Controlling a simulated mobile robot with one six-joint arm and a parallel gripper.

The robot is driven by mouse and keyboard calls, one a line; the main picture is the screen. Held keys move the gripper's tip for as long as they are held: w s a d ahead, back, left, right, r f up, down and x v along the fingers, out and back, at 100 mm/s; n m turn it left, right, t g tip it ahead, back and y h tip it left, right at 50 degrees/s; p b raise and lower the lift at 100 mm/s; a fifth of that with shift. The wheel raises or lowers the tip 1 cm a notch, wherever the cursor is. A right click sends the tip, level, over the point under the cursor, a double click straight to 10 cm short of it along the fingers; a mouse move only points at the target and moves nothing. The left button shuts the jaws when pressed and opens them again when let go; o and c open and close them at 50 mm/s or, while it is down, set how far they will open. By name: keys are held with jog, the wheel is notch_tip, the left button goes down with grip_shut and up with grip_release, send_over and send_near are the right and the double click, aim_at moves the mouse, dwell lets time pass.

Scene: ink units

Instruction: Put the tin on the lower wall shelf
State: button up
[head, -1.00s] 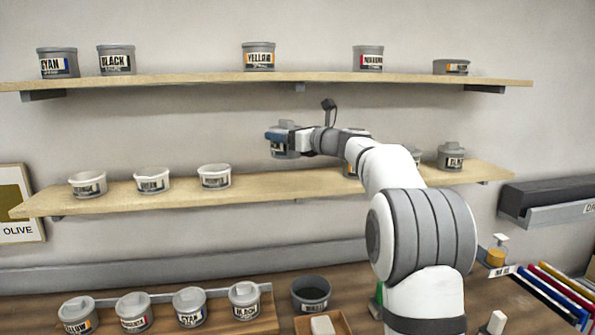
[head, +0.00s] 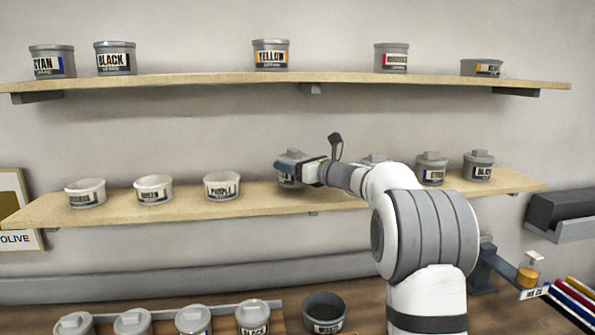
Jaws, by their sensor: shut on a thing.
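My gripper (head: 301,169) is shut on a grey tin (head: 290,182) with a lid and a label that is mostly hidden. The tin is upright, at the lower wall shelf (head: 250,196), in the gap right of the white PURPLE tub (head: 222,185). Its base appears at the level of the shelf board; I cannot tell whether it touches. The gripper comes at it from the right, and its jaws cover part of the tin's side.
White tubs stand left on the lower shelf, including one marked GREEN (head: 154,189). The upper shelf (head: 200,79) holds several tins. More tins (head: 252,317) stand on the counter below.

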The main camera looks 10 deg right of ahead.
jog(key=shift+f, duration=0.9)
jog(key=shift+f, duration=0.15)
jog(key=o, duration=1.3)
